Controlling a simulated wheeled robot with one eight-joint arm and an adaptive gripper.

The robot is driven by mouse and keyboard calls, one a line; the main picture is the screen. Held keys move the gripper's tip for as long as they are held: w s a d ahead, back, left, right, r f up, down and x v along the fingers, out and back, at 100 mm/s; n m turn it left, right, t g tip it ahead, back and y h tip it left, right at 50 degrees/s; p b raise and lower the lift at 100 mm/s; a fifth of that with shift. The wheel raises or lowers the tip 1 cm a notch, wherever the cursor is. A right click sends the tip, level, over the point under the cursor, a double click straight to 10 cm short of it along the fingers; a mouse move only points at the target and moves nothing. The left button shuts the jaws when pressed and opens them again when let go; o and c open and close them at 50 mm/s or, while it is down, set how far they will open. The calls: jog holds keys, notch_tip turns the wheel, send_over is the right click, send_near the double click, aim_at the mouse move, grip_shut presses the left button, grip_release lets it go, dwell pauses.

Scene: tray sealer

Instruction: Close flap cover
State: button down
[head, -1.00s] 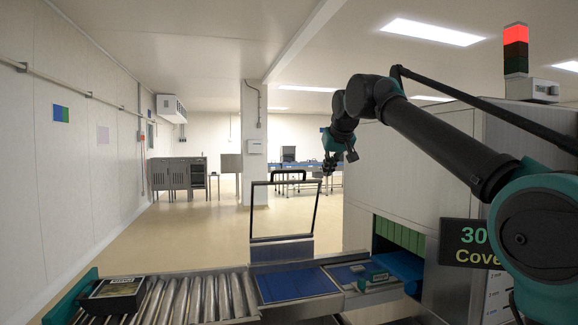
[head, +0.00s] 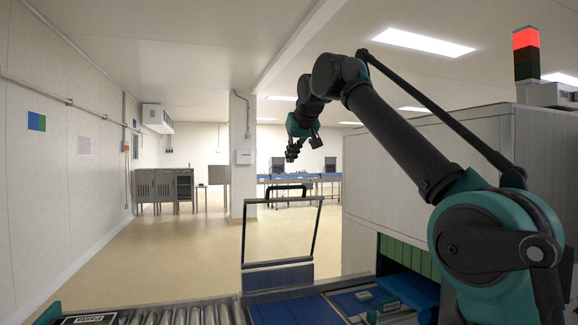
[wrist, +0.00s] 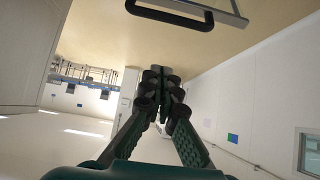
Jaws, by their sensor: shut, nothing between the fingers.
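The flap cover is a thin-framed clear panel standing upright, open, above the conveyor; its lower bar (head: 277,265) shows in the head view. A black handle (head: 288,187) sits along its top edge. In the wrist view the handle (wrist: 172,17) and part of the pale frame (wrist: 236,14) cross the top of the picture. My gripper (head: 304,150) is above the cover's top edge in the head view, apart from it. In the wrist view my gripper's fingers (wrist: 161,88) meet at the tips, holding nothing.
The large sealer housing (head: 405,190) stands to the right, with a red-lit signal tower (head: 526,52) on top. Metal rollers (head: 195,316) and a blue belt (head: 285,312) lie below the cover. A dark tray (head: 88,320) is at the lower left. Open floor lies behind.

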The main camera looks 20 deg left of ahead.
jog(key=x, duration=0.2)
jog(key=f+x, duration=0.1)
jog(key=x, duration=0.2)
jog(key=s+x, duration=0.1)
jog(key=x, duration=0.2)
jog(key=shift+d+f, duration=0.15)
jog(key=shift+d, duration=0.2)
jog(key=shift+s+d+f, duration=0.45)
jog(key=shift+s+f, duration=0.15)
jog(key=shift+s, duration=0.05)
jog(key=shift+d, duration=0.1)
